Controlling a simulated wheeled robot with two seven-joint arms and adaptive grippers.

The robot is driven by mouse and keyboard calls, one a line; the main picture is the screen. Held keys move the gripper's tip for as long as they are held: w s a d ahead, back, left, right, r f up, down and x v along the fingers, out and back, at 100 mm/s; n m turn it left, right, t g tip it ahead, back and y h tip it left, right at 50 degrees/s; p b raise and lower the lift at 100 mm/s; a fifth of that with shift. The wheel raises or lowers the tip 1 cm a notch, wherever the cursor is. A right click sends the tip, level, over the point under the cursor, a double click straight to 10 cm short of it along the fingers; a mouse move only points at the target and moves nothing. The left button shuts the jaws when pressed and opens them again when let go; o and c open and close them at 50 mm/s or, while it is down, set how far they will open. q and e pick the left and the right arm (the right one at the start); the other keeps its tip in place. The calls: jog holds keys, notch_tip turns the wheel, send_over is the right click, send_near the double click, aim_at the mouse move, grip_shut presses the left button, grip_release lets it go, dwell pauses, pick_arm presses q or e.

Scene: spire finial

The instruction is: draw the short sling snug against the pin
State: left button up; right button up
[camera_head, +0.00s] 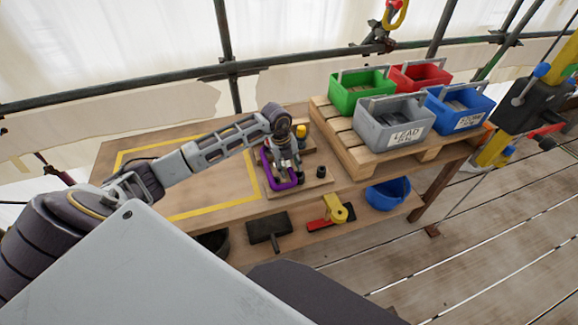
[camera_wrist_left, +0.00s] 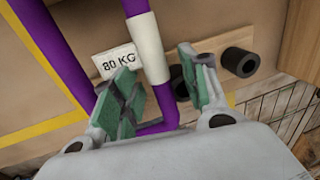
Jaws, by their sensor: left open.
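The short sling is a purple loop (camera_head: 281,181) at the workbench's right part, around or beside my left gripper. The left wrist view shows two purple strands (camera_wrist_left: 68,45), a white sleeve (camera_wrist_left: 148,48) and a tag reading 80 KG (camera_wrist_left: 116,62). My left gripper (camera_head: 286,172) is open; in the wrist view its green-padded fingers (camera_wrist_left: 158,92) stand either side of the sling's lower part. I cannot tell whether they touch it. A black pin (camera_wrist_left: 240,62) sticks up from a wooden block, right of the fingers; another dark peg is partly hidden between them. My right gripper is not in view.
The workbench (camera_head: 130,155) bears a yellow taped outline. A pallet (camera_head: 350,150) at right holds green, red, grey and blue bins. A mallet (camera_head: 268,228), a yellow-and-red tool (camera_head: 335,210) and a blue bowl (camera_head: 388,194) lie on the lower shelf.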

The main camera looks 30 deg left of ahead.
pick_arm(q)
jog(key=shift+a, duration=0.1)
jog(key=shift+r, duration=0.65)
notch_tip(320, 180, up, 11)
jog(key=s+a, duration=0.1)
jog(key=shift+s+f, duration=0.2)
jog(key=shift+s, duration=0.1)
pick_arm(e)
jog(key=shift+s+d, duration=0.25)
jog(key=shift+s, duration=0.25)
pick_arm(q)
jog(key=shift+a, duration=0.1)
